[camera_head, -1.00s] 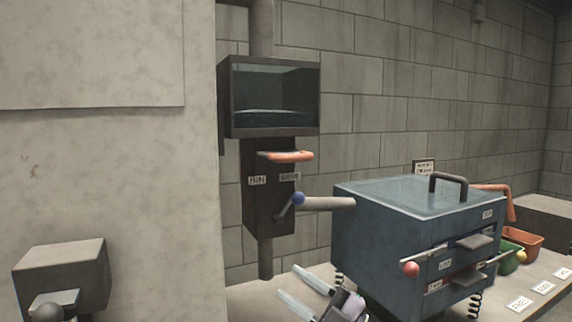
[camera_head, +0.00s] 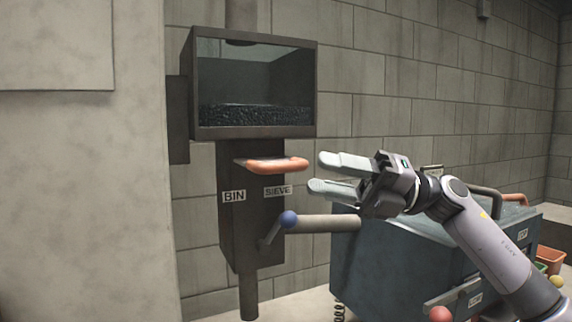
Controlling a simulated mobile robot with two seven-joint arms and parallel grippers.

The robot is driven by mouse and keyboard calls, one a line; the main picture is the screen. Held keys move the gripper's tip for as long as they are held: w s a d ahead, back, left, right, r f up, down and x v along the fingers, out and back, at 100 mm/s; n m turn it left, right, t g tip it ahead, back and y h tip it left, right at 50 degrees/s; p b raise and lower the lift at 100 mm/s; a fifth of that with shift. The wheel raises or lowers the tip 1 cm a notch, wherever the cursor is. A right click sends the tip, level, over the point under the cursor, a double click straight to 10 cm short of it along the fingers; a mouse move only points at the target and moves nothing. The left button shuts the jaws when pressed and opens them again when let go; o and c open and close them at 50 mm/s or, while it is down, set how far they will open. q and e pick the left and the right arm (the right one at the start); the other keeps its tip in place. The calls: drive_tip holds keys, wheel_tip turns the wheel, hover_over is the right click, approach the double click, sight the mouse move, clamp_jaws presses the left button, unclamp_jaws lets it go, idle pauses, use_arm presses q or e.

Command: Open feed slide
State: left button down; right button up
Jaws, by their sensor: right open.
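The feed slide appears as a flat plate with an orange handle (camera_head: 277,166), sticking out under the glass-fronted bin (camera_head: 255,85) on the dark column labelled BIN and SIEVE (camera_head: 250,215). Dark granules lie in the bottom of the bin. My right gripper (camera_head: 327,174) is open and empty, its two pale fingers pointing left toward the orange handle. In the picture a small gap separates the fingertips from the handle. My left gripper is not in view.
A lever with a blue ball (camera_head: 288,219) is on the column below, beside a grey pipe (camera_head: 325,223) leading to the blue sieve box (camera_head: 385,262). A red ball knob (camera_head: 440,314) shows at the bottom. A pale wall (camera_head: 80,190) fills the left.

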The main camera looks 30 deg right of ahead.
sight(301, 170)
drive_tip(key=shift+w+a+r+p, duration=0.2)
drive_tip(key=shift+a+r+p, duration=0.1)
drive_tip(key=shift+a, duration=0.1)
drive_tip(key=p+x, duration=0.2)
drive_tip(key=x, duration=0.3)
drive_tip(key=shift+w+a, duration=0.2)
drive_tip(key=shift+a, duration=0.4)
clamp_jaws()
